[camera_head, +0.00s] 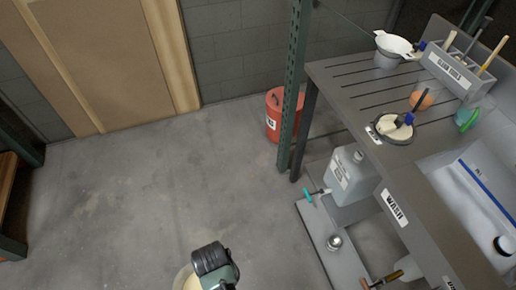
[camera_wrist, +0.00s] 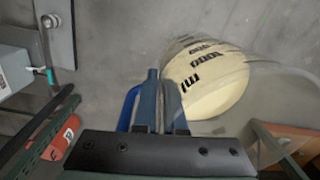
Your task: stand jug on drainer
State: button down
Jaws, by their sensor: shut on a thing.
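My gripper (camera_wrist: 158,105) is shut on the blue handle (camera_wrist: 129,106) of a clear jug (camera_wrist: 207,80) in the wrist view. The jug has black "1000 ml" markings and shows a cream colour through its wall. It appears tilted in this view, with grey floor behind it. In the head view only a cream part of the jug (camera_head: 184,277) shows at the bottom edge, beside my dark wrist; the fingers are hidden there. The slotted grey metal drainer (camera_head: 345,82) is at the upper right, well apart from the jug.
A red bin (camera_head: 276,115) stands behind. Open floor lies left.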

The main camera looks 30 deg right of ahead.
aim_at(370, 101)
jog(key=i+z, duration=0.1)
jog(key=i, duration=0.85)
jog(key=i+j, duration=0.2)
jog(key=i, duration=0.8)
jog(key=z, duration=2.25)
